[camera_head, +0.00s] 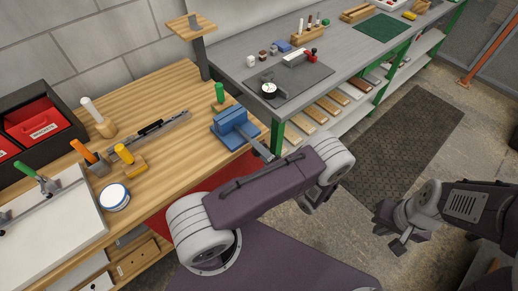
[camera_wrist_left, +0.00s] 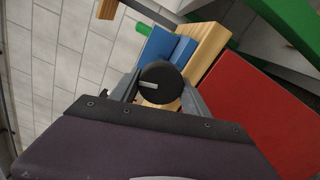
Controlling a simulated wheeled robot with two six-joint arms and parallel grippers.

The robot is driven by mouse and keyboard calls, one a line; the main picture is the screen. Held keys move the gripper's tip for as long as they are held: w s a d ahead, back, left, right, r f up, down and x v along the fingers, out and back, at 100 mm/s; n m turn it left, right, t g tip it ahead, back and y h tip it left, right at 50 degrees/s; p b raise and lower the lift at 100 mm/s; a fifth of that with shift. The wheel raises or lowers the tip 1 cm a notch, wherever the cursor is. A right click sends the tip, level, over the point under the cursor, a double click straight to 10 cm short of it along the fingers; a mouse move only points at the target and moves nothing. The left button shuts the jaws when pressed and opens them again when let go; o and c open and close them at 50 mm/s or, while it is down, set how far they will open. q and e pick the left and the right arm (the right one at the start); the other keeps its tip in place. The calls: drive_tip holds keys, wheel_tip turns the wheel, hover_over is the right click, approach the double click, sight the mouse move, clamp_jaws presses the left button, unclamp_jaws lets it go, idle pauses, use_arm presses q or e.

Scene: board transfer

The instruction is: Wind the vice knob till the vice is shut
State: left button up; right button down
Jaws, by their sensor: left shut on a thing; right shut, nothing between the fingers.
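The blue vice (camera_head: 232,128) is fixed at the front right edge of the wooden bench. In the left wrist view its blue body (camera_wrist_left: 165,47) shows behind the black round knob (camera_wrist_left: 159,82), which has a pale line on its face. My left gripper (camera_wrist_left: 160,92) has a finger on each side of the knob and is shut on it. In the head view my own arm hides most of this gripper and the knob. The gap between the vice jaws is too small to tell. My right gripper (camera_head: 393,230) is shut and empty, over the floor at the right.
The wooden bench (camera_head: 170,95) also carries screwdrivers, a round tin (camera_head: 115,197), a metal rail (camera_head: 150,138) and a black box with red bins (camera_head: 37,122). A grey bench (camera_head: 230,68) stands behind. The floor mat (camera_head: 405,140) is clear.

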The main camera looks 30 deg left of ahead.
use_arm(q)
drive_tip(key=shift+m, duration=0.9)
drive_tip(key=o, duration=1.3)
